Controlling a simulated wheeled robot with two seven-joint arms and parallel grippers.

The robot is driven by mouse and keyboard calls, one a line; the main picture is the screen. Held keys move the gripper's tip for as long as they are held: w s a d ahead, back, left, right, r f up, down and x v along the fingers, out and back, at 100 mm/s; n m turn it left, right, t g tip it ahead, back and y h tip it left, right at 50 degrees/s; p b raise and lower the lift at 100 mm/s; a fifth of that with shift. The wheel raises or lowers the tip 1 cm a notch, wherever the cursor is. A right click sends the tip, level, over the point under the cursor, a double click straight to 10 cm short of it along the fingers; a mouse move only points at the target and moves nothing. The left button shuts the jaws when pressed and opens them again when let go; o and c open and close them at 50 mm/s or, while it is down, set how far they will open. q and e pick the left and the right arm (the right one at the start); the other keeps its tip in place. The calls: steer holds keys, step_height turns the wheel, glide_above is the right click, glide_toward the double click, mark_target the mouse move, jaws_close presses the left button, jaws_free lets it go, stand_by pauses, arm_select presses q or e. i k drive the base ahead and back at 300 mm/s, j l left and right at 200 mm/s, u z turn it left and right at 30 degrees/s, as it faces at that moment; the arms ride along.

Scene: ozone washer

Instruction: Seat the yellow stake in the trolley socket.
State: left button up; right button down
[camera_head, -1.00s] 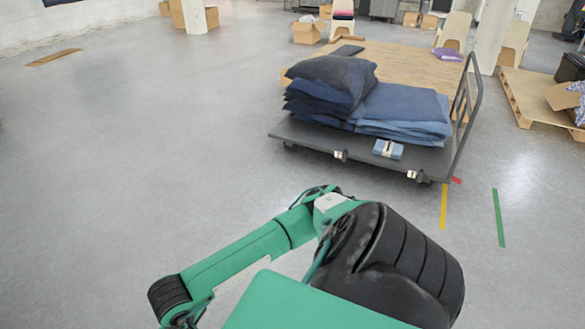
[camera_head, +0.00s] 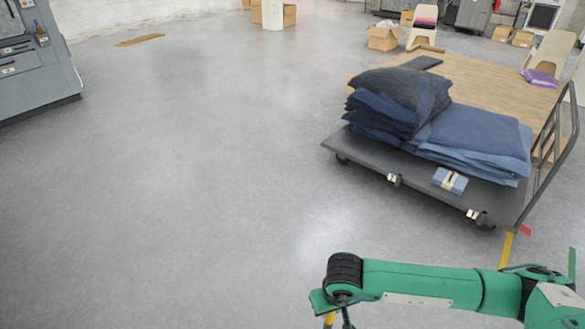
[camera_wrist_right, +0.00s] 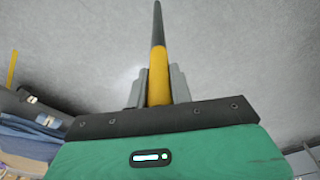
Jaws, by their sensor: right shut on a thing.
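The yellow stake (camera_wrist_right: 158,78) has a dark grey far section and sits between the two grey fingers of my right gripper (camera_wrist_right: 159,90) in the right wrist view. The gripper is shut on it. In the head view, only a small yellow piece of the stake (camera_head: 330,319) shows at the bottom edge, below my right wrist. The trolley (camera_head: 368,162) is a dark flat cart, beyond and right of that wrist. Two small bright metal fittings, possibly sockets, are on its near edge, one at left (camera_head: 393,179) and one at right (camera_head: 474,214). The stake is apart from them. My left gripper is out of view.
Folded blue fabric (camera_head: 470,135) and a dark cushion-like stack (camera_head: 395,95) load the trolley. A small blue packet (camera_head: 450,180) lies near its front edge. A grey machine (camera_head: 40,65) stands at far left. The floor in front of the trolley (camera_head: 230,200) is clear.

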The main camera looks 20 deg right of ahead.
mark_target(404, 126)
steer(key=i+l+z, duration=0.15)
steer(key=l+z, duration=0.25)
steer(key=i+l+z, duration=0.15)
steer(key=z, duration=0.3)
steer(key=i+l+z, duration=0.25)
steer(key=z, duration=0.15)
steer(key=i+l+z, duration=0.25)
steer(key=i+z, duration=0.5)
steer(key=i, duration=0.3)
steer(key=i+u, duration=0.1)
steer(key=i, duration=0.45)
steer(key=i+l+u, duration=0.1)
steer(key=i, duration=0.45)
steer(key=i+l+u, duration=0.2)
steer(key=i, duration=0.25)
steer(key=i+l+u, duration=0.2)
steer(key=i, duration=0.2)
